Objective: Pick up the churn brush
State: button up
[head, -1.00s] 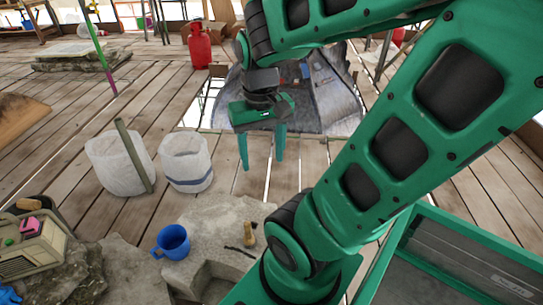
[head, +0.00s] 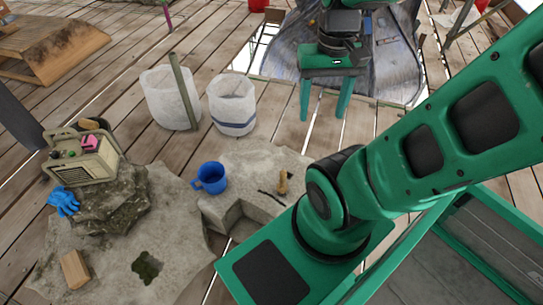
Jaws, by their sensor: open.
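A small tan, wooden-looking upright piece (head: 283,182) stands on the pale stone slab, right of the blue mug; it may be the churn brush, but it is too small to be sure. A thin dark item (head: 270,194) lies beside it. My gripper (head: 323,114) is open and empty, with its two green fingers pointing down. In the picture it is above and to the right of the tan piece, clearly apart from it. My arm comes in from the right, just beside the slab.
The blue mug (head: 210,178) stands on the stone slab (head: 240,168). Two white buckets (head: 233,110) stand behind it, a pole at the left one. A radio-like box (head: 85,158), blue glove (head: 63,201) and wooden block (head: 75,269) are at left. Plank floor between is open.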

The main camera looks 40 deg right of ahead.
aim_at(282, 188)
jog(key=k, duration=0.5)
jog(key=u, duration=0.6)
jog(key=k, duration=1.05)
jog(key=z, duration=0.65)
jog(key=i, duration=1)
jog(key=u, duration=0.05)
